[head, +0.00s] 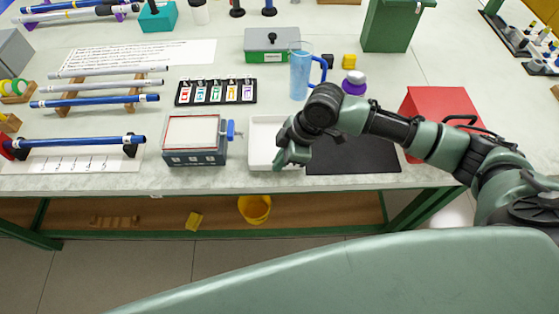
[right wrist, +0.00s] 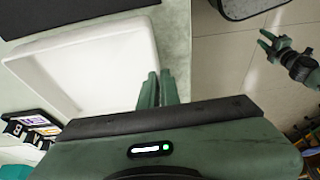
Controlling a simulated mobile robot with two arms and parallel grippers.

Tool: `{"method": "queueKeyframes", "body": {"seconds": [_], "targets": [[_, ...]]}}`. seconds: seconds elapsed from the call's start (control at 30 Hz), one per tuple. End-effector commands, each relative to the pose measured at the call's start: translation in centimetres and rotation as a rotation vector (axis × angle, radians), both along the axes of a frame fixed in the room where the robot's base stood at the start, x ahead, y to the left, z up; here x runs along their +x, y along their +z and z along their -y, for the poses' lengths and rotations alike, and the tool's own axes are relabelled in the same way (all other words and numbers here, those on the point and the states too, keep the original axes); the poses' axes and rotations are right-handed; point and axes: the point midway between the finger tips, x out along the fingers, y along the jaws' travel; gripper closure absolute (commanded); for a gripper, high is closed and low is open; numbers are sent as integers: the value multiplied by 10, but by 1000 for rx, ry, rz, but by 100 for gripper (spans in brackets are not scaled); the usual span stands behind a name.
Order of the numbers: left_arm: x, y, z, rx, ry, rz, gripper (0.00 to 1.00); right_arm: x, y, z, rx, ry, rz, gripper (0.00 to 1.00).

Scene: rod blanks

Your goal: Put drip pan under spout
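The white, shallow, rectangular drip pan (head: 263,137) lies on the table near the front edge, and it also shows in the right wrist view (right wrist: 95,65). To its left stands a grey-blue box with a pale top (head: 194,142); its blue spout (head: 233,130) juts out on the right, with a small gap to the pan. My right gripper (head: 285,160) is at the pan's front rim. In the right wrist view its fingers (right wrist: 158,78) are close together on the rim. My left gripper (right wrist: 268,40) shows small over the floor there, fingers apart and empty.
A dark mat (head: 355,155) lies right of the pan and a red box (head: 440,108) beyond it. A yellow bucket (head: 254,208) is on the lower shelf.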

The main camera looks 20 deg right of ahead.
Motion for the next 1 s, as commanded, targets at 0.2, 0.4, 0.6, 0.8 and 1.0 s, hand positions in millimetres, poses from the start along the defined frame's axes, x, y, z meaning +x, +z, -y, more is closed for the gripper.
{"method": "queueKeyframes", "body": {"seconds": [0.2, 0.4, 0.6, 0.8, 1.0], "targets": [[0, 0, 3, -3, 1, 0, 64, 1, -6, 0, 0, 0, 3, 100], [0, 0, 6, -7, -1, -1, 64, 1, -9, 0, -1, -1, 2, 100], [0, 0, 6, -7, -2, -1, 64, 0, -9, 0, -1, -1, 2, 75], [0, 0, 6, -7, -2, -1, 64, 0, -8, 0, -1, -1, 2, 75], [-1, -1, 6, -7, -2, -1, 64, 0, 9, 7, 0, -1, 5, 75]]}}
